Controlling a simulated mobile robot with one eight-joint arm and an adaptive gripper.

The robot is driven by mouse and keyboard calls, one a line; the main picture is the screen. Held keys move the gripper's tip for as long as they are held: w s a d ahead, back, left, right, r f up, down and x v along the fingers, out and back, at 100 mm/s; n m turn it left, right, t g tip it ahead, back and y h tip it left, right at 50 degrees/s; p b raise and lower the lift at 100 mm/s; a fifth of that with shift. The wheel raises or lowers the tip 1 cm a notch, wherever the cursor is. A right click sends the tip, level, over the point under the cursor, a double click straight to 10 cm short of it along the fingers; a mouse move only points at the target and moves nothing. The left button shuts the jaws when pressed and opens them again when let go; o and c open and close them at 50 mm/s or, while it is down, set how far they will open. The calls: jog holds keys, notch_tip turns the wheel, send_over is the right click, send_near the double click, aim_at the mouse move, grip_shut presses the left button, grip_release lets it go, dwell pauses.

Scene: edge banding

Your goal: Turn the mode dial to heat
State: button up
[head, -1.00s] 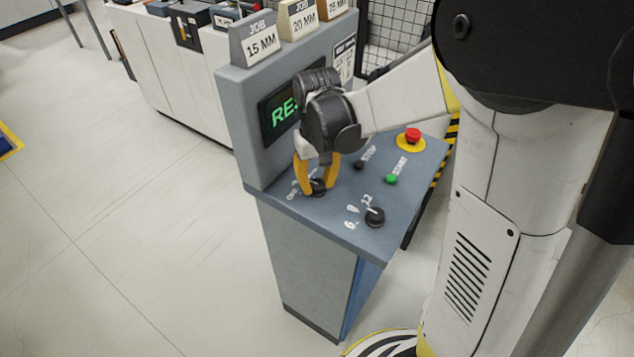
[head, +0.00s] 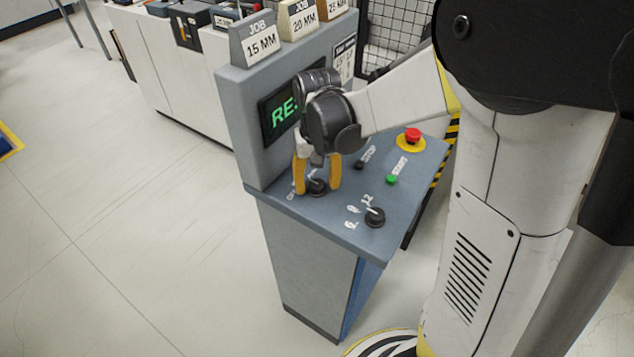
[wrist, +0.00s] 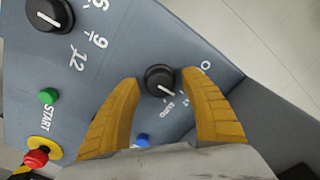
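The mode dial (wrist: 160,80) is a black knob with a white pointer line on the grey console panel. In the wrist view, letters partly show around it; "OFF" and "HEAT" are cut off by a finger, and what looks like "AUTO" is near its lower right. The pointer slants toward the lower right. In the head view the dial (head: 317,188) sits between my yellow fingertips. My gripper (head: 318,180) is open, one finger on each side of the dial. In the wrist view the gripper (wrist: 172,95) shows gaps between both fingers and the knob.
A second black dial (head: 375,217), marked 6, 9, 12, stands to the right. A screen (head: 278,116) rises behind my gripper. A blue button (wrist: 143,140) shows near the fingers.

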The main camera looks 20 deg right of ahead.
jog(key=shift+r, duration=0.15)
notch_tip(320, 180, up, 12)
dwell(0.6)
jog(key=t+b, duration=0.3)
jog(key=t, duration=0.1)
send_near(317, 183)
jog(key=s+r, duration=0.2)
jog(key=s, duration=0.2)
jog(key=s+f+t, duration=0.1)
jog(key=s, duration=0.1)
jog(key=s+f+n+t+b, duration=0.1)
jog(key=s+f+t, duration=0.1)
jog(key=s+f, duration=0.1)
jog(key=shift+s+n+b, duration=0.3)
jog(key=shift+n, duration=0.1)
dwell(1.3)
